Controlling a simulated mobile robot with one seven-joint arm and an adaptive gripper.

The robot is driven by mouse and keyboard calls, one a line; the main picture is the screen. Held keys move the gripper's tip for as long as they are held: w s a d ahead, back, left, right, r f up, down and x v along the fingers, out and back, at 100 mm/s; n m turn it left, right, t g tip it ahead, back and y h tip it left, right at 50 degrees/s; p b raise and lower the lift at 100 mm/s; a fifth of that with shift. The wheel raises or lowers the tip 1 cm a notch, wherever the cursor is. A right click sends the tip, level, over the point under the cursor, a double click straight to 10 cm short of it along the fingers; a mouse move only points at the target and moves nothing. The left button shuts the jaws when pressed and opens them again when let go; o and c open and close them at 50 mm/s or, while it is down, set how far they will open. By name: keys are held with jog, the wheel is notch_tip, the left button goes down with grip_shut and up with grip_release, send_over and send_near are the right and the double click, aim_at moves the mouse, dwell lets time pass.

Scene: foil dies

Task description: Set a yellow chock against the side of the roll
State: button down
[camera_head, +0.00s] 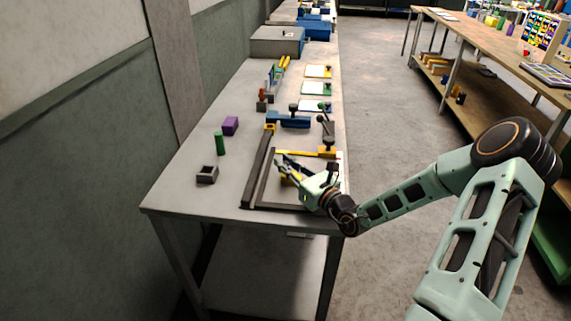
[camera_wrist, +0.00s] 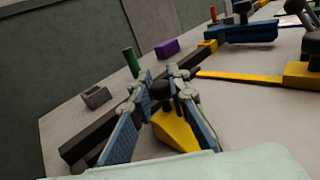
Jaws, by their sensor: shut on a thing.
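A yellow chock (camera_wrist: 175,131) with a black knob (camera_wrist: 160,89) sits between the fingers of my gripper (camera_wrist: 163,79) in the wrist view. My gripper is shut on it. In the head view, my gripper (camera_head: 282,168) is over the near right part of the table, inside a dark frame, and a bit of the yellow chock (camera_head: 290,180) shows by the fingers. A green upright cylinder (camera_head: 220,143) stands at the left, apart from my gripper; it also shows in the wrist view (camera_wrist: 131,61). I cannot tell which thing is the roll.
Dark frame bars (camera_head: 256,172) lie left of my gripper, and a yellow bar (camera_head: 300,153) lies beyond it. A purple block (camera_head: 230,126) and a dark hollow block (camera_head: 207,175) stand at left. A blue clamp fixture (camera_head: 288,120) is farther back. The table's near left corner is clear.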

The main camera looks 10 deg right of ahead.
jog(key=shift+f, duration=0.1)
jog(key=c, duration=1.8)
grip_release()
jog(key=shift+c, duration=0.2)
